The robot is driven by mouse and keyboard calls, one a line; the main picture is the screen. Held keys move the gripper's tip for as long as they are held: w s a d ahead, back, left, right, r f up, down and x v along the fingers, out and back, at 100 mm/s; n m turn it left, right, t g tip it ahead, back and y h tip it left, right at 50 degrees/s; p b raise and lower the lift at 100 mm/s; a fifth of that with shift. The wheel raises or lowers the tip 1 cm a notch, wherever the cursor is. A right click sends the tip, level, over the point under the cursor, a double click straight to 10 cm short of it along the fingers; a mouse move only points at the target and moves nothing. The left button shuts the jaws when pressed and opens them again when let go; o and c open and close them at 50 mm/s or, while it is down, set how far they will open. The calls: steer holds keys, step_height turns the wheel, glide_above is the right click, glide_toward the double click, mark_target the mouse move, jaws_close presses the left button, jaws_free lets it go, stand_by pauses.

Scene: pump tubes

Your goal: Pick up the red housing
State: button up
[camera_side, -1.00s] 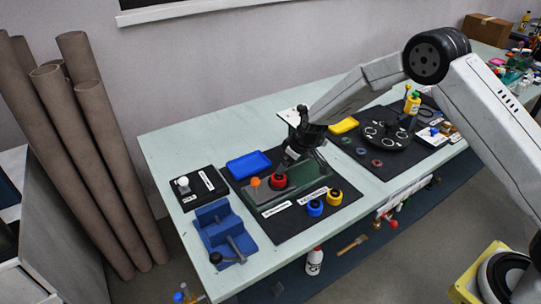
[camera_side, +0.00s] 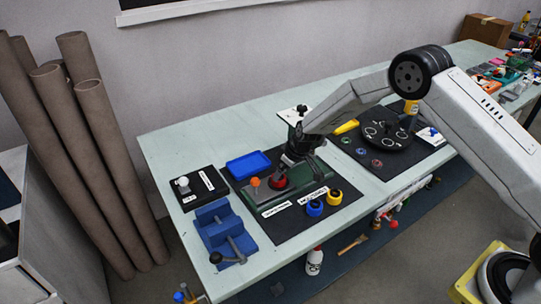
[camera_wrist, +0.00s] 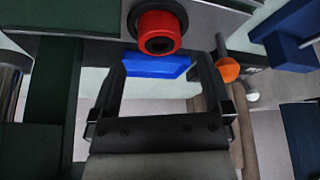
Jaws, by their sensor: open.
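In the wrist view the red housing (camera_wrist: 157,32) shows as a short cylinder with a dark hole facing the camera. It lies ahead of my open, empty gripper (camera_wrist: 162,62), above the fingertips in the picture and roughly centred between them. In the side view my gripper (camera_side: 288,167) is tilted, close beside the housing. Whether a finger touches it cannot be told.
An orange knob (camera_side: 255,182) stands just left of the housing and shows beside the right finger in the wrist view (camera_wrist: 228,69). A blue tray (camera_side: 248,165) lies behind. Blue (camera_side: 315,208) and yellow (camera_side: 334,198) housings stand in front. A blue vise (camera_side: 222,232) is front left.

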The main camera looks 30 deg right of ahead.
steer(key=shift+x, duration=2.05)
steer(key=c, duration=1.3)
steer(key=shift+r, duration=0.1)
